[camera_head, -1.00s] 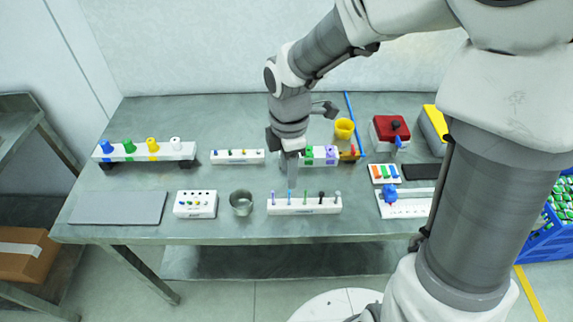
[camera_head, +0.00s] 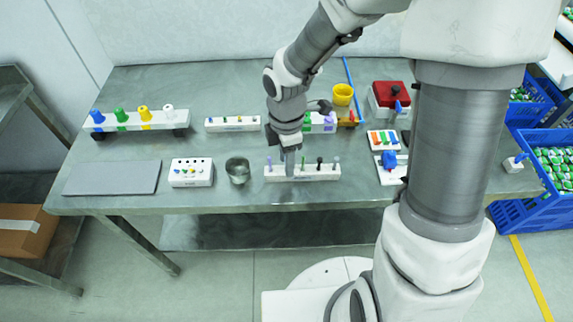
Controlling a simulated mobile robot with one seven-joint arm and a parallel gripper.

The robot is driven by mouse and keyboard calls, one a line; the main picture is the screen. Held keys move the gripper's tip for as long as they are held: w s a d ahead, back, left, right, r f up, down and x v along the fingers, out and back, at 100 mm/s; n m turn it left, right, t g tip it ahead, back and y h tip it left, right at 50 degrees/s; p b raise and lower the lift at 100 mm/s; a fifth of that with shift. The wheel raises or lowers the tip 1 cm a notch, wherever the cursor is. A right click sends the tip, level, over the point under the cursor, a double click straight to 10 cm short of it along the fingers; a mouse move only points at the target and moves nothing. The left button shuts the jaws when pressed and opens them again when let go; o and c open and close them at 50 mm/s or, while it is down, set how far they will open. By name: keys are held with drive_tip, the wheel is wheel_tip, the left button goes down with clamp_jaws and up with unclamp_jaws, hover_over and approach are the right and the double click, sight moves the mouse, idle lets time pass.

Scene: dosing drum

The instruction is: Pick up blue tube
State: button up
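A white rack (camera_head: 318,174) holds several thin upright tubes near the table's front edge. A purple tube (camera_head: 269,161) stands at its left end, with a green tube (camera_head: 303,163), a dark tube (camera_head: 319,163) and a grey tube (camera_head: 336,162) to the right. Whether the fingers are open or shut is too small to tell.
A metal cup (camera_head: 238,170) and a white block with small pegs (camera_head: 191,173) stand left of the rack. Behind are a white rack with coloured pegs (camera_head: 234,124) and a yellow cup (camera_head: 343,94). A grey mat (camera_head: 112,178) lies bare at the left.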

clamp_jaws()
drive_tip(key=shift+r, duration=0.15)
